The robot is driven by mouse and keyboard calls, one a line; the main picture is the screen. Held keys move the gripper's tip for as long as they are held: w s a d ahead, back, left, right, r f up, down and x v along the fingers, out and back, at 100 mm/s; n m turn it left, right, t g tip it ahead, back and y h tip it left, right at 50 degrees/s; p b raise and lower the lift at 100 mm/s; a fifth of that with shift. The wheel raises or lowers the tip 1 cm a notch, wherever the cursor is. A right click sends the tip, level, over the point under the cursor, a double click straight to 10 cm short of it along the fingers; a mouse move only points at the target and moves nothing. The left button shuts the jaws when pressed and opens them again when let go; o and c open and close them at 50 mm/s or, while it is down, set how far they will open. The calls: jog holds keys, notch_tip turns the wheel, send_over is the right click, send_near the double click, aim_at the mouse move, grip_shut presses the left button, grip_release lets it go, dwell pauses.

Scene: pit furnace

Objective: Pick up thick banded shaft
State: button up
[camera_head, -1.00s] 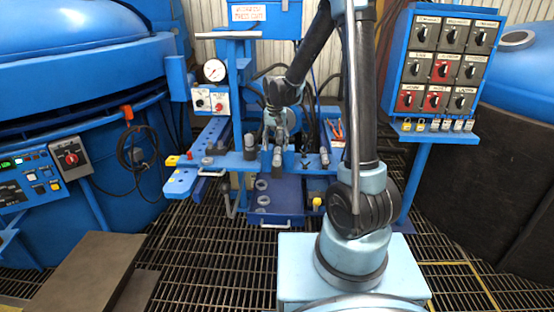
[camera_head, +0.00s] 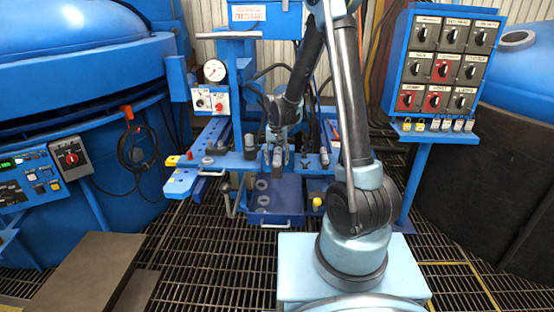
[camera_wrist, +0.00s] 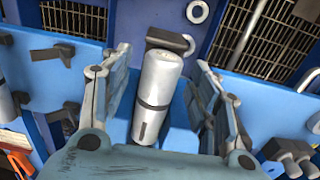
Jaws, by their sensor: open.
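The thick banded shaft (camera_wrist: 157,90) is a light grey cylinder with a dark band around it, seen in the wrist view. My gripper (camera_wrist: 161,62) is open, with one finger on each side of the shaft and a visible gap on both sides. Whether the shaft's lower end sits in a holder cannot be told.
Other grey cylinders stand on the bench, one at left (camera_head: 250,146) and one at right (camera_head: 324,157). A blue tray (camera_head: 268,219) with grey rings lies below. A pressure gauge (camera_head: 214,70) and a switch panel (camera_head: 446,62) flank the arm.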

grip_shut()
dwell(0.3)
jog(key=shift+r, duration=5)
